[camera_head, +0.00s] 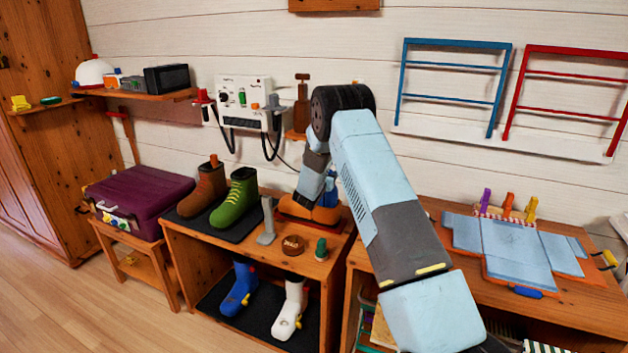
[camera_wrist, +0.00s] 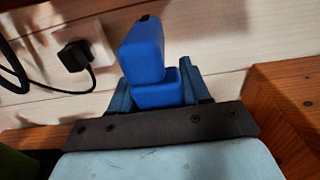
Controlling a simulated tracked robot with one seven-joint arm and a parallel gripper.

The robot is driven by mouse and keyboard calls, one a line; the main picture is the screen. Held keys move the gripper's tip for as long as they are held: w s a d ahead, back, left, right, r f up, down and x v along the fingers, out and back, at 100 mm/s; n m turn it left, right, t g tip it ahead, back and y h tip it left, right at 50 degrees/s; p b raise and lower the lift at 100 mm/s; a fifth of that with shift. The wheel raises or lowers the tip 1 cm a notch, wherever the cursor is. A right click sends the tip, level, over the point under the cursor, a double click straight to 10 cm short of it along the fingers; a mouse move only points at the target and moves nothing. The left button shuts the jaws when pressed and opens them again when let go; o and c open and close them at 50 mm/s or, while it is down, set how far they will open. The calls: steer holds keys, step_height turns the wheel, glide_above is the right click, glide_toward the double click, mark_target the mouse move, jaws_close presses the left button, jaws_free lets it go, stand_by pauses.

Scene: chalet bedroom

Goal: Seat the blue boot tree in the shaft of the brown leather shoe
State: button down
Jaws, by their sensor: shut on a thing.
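A brown leather boot (camera_head: 203,192) stands upright on the dark mat at the left of the bench top, beside a green boot. A small brown piece shows at its shaft opening. My gripper (camera_head: 328,196) is over the right part of the bench, to the right of both boots, above an orange-brown object (camera_head: 300,209). In the wrist view my gripper (camera_wrist: 166,92) is shut on the blue boot tree (camera_wrist: 143,52), a blocky piece in two sections between the fingers. The boot tree's far end stands out past the fingertips. In the head view my arm largely hides it.
The green boot (camera_head: 234,201) with yellow laces stands between my gripper and the brown boot. A grey post (camera_head: 267,222), a round tin (camera_head: 292,246) and a green-topped item (camera_head: 321,249) stand near the front. A wall-mounted white unit (camera_head: 243,103) with cables hangs behind.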

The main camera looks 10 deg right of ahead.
steer(key=shift+f, duration=0.8)
steer(key=c, duration=0.5)
jaws_free()
